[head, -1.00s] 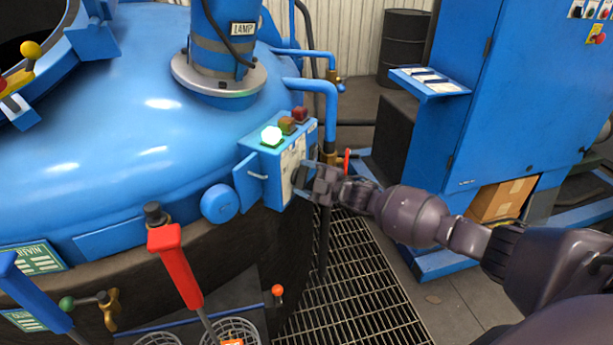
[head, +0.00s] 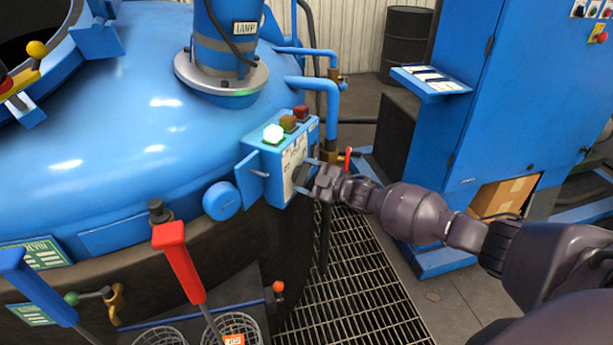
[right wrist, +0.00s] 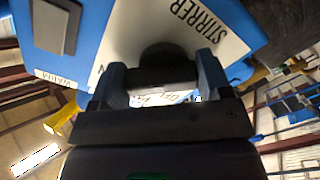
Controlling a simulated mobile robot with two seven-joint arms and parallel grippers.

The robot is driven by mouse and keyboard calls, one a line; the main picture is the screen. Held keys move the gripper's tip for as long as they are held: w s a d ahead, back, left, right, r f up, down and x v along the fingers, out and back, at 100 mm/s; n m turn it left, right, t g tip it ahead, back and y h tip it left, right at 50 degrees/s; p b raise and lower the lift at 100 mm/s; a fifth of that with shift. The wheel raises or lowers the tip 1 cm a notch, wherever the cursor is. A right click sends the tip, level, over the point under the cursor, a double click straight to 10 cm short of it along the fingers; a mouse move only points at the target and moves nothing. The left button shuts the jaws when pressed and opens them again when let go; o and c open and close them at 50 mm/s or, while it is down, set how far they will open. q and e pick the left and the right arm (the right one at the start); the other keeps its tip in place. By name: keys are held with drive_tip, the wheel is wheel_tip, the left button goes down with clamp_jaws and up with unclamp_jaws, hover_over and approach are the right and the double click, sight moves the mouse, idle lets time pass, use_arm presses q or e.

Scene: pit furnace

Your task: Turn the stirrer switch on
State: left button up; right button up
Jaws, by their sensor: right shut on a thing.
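The blue control box (head: 262,168) stands on the side of the big blue furnace vessel, with white label plates on its right face. My right gripper (head: 312,180) is at that right face. In the right wrist view its two fingers (right wrist: 163,78) are shut on the dark stirrer switch knob (right wrist: 167,58), one on each side. The white plate behind the knob reads STIRRER (right wrist: 205,25). The knob's pointer and the smaller lettering are mostly hidden, so its setting cannot be read. My left gripper is not in view.
A lit green lamp (head: 273,133) and unlit amber and red lamps sit on the box top. Red (head: 180,262) and blue (head: 38,288) levers stand at front left. A blue cabinet (head: 520,95) is at right. Floor grating (head: 345,285) lies below my right arm.

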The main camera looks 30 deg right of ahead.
drive_tip(key=o, duration=0.9)
drive_tip(key=shift+s, duration=0.1)
drive_tip(key=p+v, duration=0.1)
drive_tip(key=v, duration=0.9)
drive_tip(key=shift+s+d, duration=0.2)
drive_tip(key=shift+d, duration=0.05)
